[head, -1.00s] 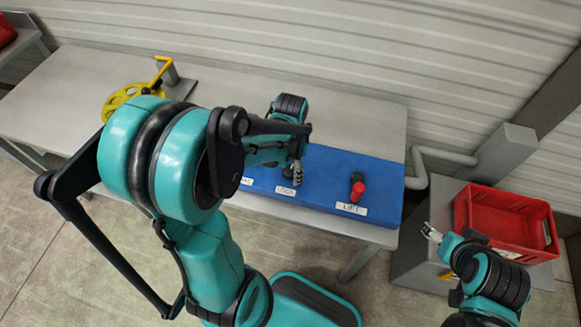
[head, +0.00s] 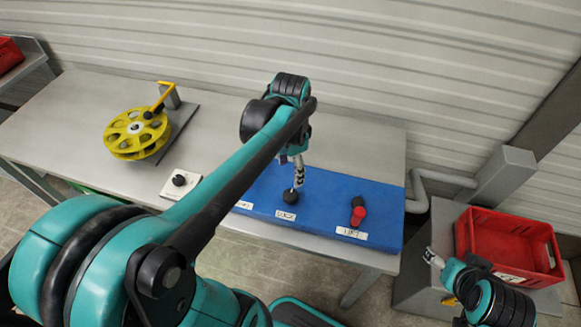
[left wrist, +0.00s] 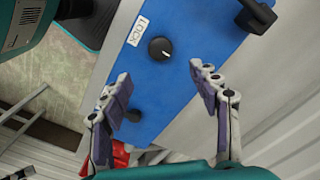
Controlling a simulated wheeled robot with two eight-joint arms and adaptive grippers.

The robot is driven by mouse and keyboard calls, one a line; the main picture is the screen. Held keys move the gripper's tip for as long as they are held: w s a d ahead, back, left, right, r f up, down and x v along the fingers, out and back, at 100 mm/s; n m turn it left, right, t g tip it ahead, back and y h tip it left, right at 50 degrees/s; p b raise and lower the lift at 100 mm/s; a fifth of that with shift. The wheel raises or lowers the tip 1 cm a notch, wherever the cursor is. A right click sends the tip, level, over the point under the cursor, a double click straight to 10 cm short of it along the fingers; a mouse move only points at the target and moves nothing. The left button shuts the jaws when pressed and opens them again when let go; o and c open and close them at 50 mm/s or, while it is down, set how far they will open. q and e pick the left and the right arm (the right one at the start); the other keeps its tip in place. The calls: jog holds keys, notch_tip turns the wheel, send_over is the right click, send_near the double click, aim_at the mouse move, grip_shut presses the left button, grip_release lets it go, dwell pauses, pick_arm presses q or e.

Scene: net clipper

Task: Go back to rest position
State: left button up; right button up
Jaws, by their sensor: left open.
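My left gripper (head: 298,172) hangs over the blue panel (head: 325,192) in the head view, just above the black knob (head: 290,196) by the LOCK label. In the left wrist view my left gripper (left wrist: 165,95) has its fingers spread with nothing between them. The LOCK knob (left wrist: 160,48) lies beyond the fingertips there, apart from them. My right gripper (head: 432,257) is at the lower right of the head view, beside the red crate; its fingers are too small to judge.
A red-and-black lever (head: 358,212) marked LIFT is on the panel. A yellow cranked wheel (head: 136,133) and a white plate with a black knob (head: 180,181) are on the grey table (head: 225,97). A red crate (head: 510,240) stands at right on a grey stand. My left arm crosses the table.

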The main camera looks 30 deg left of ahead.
dwell(0.5)
pick_arm(q)
jog(key=s+d+n+t, duration=0.5)
jog(key=d+n+t, duration=0.1)
jog(key=d+t, duration=0.1)
jog(key=shift+s, duration=0.2)
